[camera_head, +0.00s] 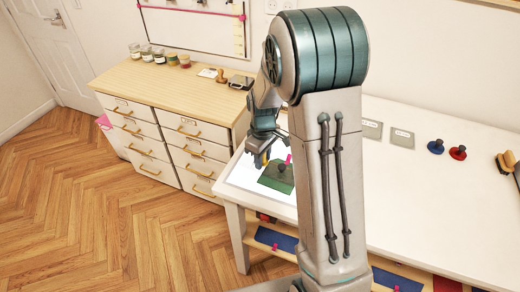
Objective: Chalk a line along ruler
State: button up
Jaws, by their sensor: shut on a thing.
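My gripper (262,151) is low over the left end of the white table (232,195). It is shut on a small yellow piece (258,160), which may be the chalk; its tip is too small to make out. A green block (274,180) with a dark knob (282,168) lies on a bright white sheet (243,178), just right of and nearer than the gripper. A small pink piece (289,158) stands behind the green block. I cannot make out the ruler; my arm hides part of the table. Whether the yellow piece touches the sheet is unclear.
A wooden-topped drawer cabinet (165,90) with jars and small tools stands at the left. On the table's right are two grey plates (372,130), blue (436,147) and red (458,153) knobbed pieces and a brush (506,163). A lower shelf holds coloured cloths.

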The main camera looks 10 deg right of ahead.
aim_at(276, 184)
jog(key=shift+d+f+b, duration=0.1)
jog(key=shift+f+b, duration=1.85)
jog(key=shift+f, duration=1.15)
jog(key=shift+f+b, duration=0.35)
jog(key=shift+f, duration=0.05)
jog(key=shift+d, duration=0.1)
jog(key=shift+s+d, duration=0.5)
jog(key=shift+s+d, duration=0.1)
jog(key=shift+s+d+b, duration=0.4)
jog(key=shift+d+b, duration=0.05)
jog(key=shift+s+d, duration=0.15)
jog(key=shift+s+d, duration=0.35)
jog(key=shift+d, duration=0.1)
